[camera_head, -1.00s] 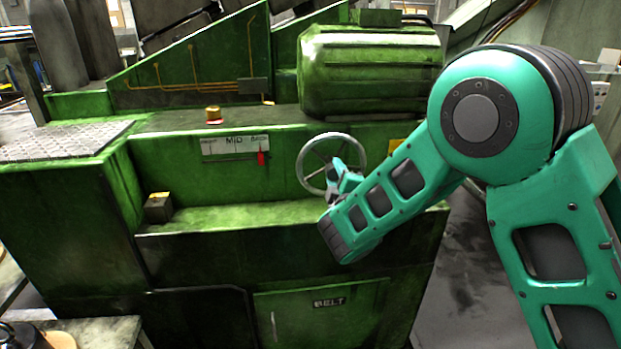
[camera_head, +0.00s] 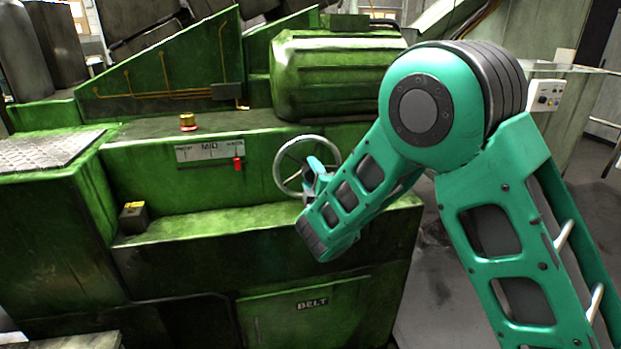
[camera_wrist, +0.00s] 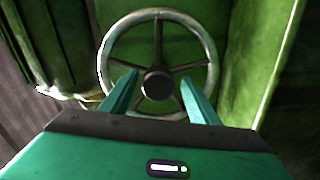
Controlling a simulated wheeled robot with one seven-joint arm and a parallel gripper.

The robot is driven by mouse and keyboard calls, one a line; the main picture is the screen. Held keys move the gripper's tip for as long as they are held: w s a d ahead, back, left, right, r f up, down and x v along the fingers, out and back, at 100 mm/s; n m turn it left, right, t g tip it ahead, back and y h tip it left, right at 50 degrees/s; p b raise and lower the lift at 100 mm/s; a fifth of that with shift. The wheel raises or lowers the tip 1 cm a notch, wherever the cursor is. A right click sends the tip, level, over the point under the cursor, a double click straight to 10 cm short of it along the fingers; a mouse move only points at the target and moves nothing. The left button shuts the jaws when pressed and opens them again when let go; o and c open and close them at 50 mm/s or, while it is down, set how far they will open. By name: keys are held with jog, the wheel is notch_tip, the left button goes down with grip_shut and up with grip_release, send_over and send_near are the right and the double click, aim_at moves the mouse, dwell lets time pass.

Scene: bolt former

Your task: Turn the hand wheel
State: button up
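The hand wheel (camera_head: 289,150) is a grey spoked ring with a dark hub on the front of the green machine, below the ribbed motor housing. In the wrist view the hand wheel (camera_wrist: 111,41) faces me, upright and nearly centred. My gripper (camera_wrist: 158,82) is open, its two teal fingers spread left and right of the hub and over the lower part of the wheel. I cannot tell whether the fingers touch the rim or spokes. In the head view my gripper (camera_head: 316,178) is at the lower right of the wheel, partly hidden by my arm.
The green machine has a ledge (camera_head: 190,226) below the wheel with a small dark box (camera_head: 134,218) on it. A red slider (camera_head: 238,164) sits on a labelled scale left of the wheel. The ribbed motor housing (camera_head: 335,75) stands above. Open floor (camera_head: 425,295) lies right of the machine.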

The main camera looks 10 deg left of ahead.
jog(key=shift+d+r, duration=0.1)
jog(key=v, duration=1)
jog(key=shift+s, duration=0.3)
dwell(0.3)
